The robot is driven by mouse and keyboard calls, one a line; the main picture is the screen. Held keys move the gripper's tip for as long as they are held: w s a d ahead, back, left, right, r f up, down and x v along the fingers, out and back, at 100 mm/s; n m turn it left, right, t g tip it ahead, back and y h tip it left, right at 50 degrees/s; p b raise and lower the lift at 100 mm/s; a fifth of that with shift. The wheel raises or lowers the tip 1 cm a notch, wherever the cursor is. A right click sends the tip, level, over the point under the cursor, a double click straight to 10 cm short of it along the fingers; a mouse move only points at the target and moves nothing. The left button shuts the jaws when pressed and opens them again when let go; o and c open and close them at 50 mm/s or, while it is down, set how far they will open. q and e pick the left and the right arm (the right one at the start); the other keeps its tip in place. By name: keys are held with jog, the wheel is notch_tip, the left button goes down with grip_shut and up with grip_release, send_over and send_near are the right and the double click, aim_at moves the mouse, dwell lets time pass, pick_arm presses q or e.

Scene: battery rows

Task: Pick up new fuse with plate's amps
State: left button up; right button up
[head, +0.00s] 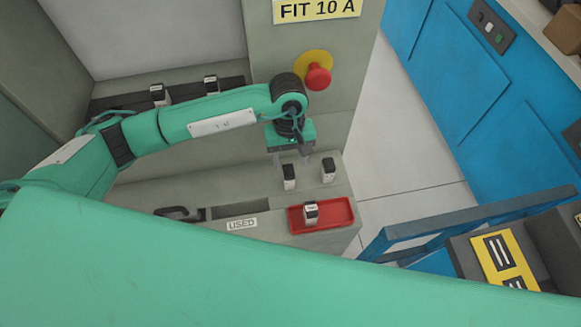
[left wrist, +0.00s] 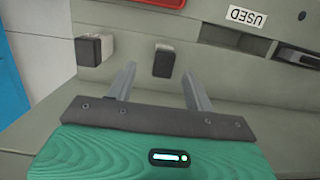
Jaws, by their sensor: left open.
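The plate (head: 316,10) reads "FIT 10 A". A third fuse (head: 310,210) is in the red tray (head: 341,211). Fuse markings are too small to read. My right gripper is out of view.
Two fuses (head: 160,93) (head: 211,84) stand in a black strip at the back. A red button on a yellow disc (head: 318,76) is above the ledge. A slot beside the "USED" label (head: 242,223) lies left of the tray. A blue frame (head: 460,222) stands at right.

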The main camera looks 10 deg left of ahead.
aim_at(289, 169)
pick_arm(q)
jog(key=shift+s+f+p, duration=0.15)
jog(key=shift+f+p, duration=0.1)
jog(key=shift+f, duration=0.35)
jog(key=shift+s+f+p, duration=0.15)
jog(key=shift+f+p, duration=0.05)
jog(key=shift+f, duration=0.35)
jog(key=shift+a+f, duration=0.1)
jog(key=shift+f, duration=0.25)
notch_tip(289, 169, down, 3)
jog(key=shift+s+f+p, duration=0.15)
jog(key=shift+f+p, duration=0.05)
jog(key=shift+p, duration=0.65)
jog(key=shift+f, duration=0.45)
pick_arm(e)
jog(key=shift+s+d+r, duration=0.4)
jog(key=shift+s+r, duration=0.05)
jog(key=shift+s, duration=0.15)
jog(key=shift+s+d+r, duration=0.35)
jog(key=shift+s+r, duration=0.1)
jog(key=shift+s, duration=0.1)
pick_arm(q)
jog(key=c, duration=1.1)
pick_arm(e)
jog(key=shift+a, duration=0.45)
